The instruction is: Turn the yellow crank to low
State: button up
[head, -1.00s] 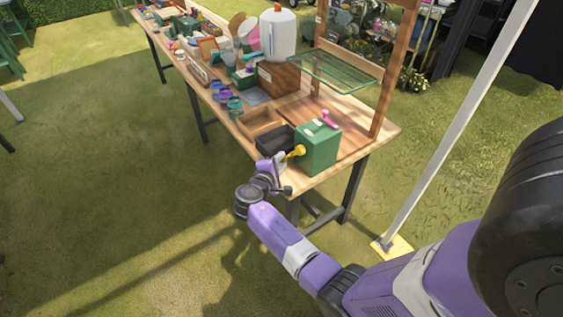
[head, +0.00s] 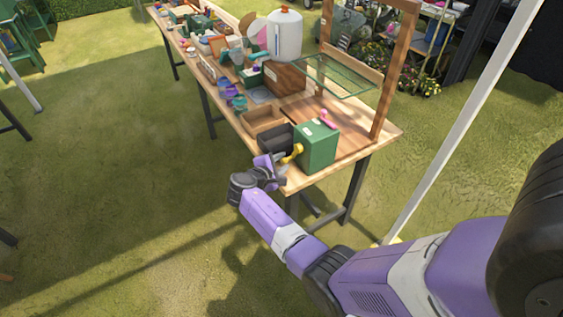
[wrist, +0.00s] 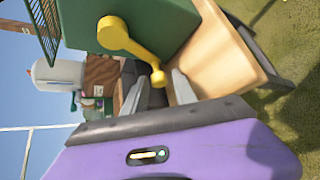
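The yellow crank (head: 292,154) sits on the side of a green box (head: 318,146) at the near corner of the table. In the wrist view the crank (wrist: 130,42) runs from its round hub at upper left down to a small knob at lower right. My gripper (head: 279,167) is beside the crank at the table's near edge. In the wrist view my gripper (wrist: 159,87) has its two grey fingers apart, with the crank's knob between the tips. I cannot tell whether either finger touches it. The low marking is not visible.
A pink handle (head: 328,119) is on top of the green box. A black bin (head: 274,145) and a wooden tray (head: 262,120) are close beside it on the wooden table (head: 300,181). A wooden post (head: 393,70) rises behind. Grass around is open.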

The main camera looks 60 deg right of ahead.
jog(key=shift+o, duration=0.4)
jog(key=v, duration=0.8)
dwell(0.4)
